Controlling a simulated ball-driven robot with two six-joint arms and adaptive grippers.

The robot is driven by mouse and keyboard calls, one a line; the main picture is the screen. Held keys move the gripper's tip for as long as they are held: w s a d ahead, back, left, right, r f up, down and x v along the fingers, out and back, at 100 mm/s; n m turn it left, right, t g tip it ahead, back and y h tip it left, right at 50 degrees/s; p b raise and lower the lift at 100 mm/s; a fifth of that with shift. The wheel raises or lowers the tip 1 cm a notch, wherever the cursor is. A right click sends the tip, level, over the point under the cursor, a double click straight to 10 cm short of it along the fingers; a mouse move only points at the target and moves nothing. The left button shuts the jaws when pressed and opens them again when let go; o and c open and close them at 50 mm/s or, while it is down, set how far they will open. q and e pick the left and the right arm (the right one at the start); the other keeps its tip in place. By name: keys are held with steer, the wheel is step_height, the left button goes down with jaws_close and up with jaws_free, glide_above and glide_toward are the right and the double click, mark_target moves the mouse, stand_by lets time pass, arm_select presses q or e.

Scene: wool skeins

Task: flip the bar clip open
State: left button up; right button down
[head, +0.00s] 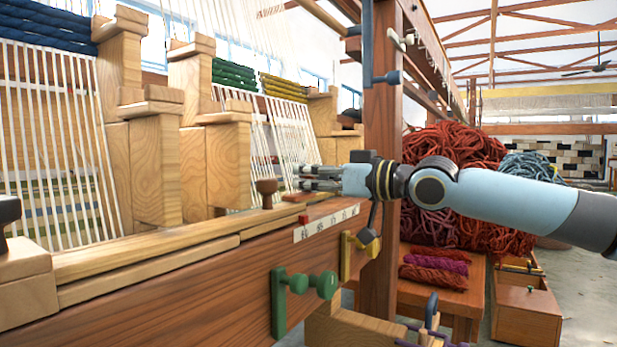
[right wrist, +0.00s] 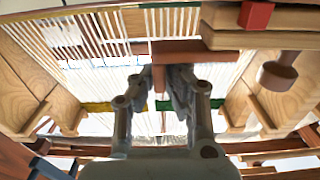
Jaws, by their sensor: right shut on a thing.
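My right gripper (head: 304,178) reaches in from the right over the loom's front beam, and in the right wrist view (right wrist: 160,78) its fingers are closed together. Between the fingertips is a narrow reddish-brown piece (right wrist: 158,77), which looks like part of the bar clip. It meets a wider flat reddish-brown piece (right wrist: 195,52) beyond the fingers. In the head view a flat reddish-brown piece (head: 308,198) shows just below the fingers. The fingers hide most of the held part, and I cannot tell the clip's angle. My left gripper is not in view.
A brown knob (head: 266,190) stands on the beam (head: 200,285), left of my fingers. A green clamp (head: 300,288) and a yellow clamp (head: 356,252) stick out from its front. A wooden post (head: 382,120) rises close by my right wrist. Red wool (head: 455,147) is heaped behind my arm.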

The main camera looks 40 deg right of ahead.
mark_target(298, 194)
stand_by(0.3)
steer(key=shift+s+a+r+n, duration=0.1)
steer(key=shift+a+r+n, duration=0.15)
steer(key=shift+n, duration=0.4)
steer(key=shift+s+a+r+n, duration=0.15)
steer(key=shift+r+n, duration=0.1)
steer(key=shift+n, duration=0.4)
steer(key=shift+a+r+n, duration=0.25)
steer(key=shift+a+n, duration=0.1)
steer(key=shift+n, duration=0.55)
steer(key=n, duration=0.1)
steer(key=a+n+b, duration=0.1)
steer(key=n, duration=0.1)
steer(key=shift+s+a+r+n+b, duration=0.3)
steer(key=shift+s+r+n+b, duration=0.05)
steer(key=shift+s+n, duration=0.05)
arm_select(q)
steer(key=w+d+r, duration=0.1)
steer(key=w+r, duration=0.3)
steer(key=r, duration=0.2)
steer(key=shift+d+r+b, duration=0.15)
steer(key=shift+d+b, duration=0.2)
steer(key=shift+b, duration=0.05)
arm_select(e)
steer(key=shift+s+a+r+n, duration=0.2)
steer(key=shift+a+n, duration=0.25)
steer(key=shift+n, duration=0.55)
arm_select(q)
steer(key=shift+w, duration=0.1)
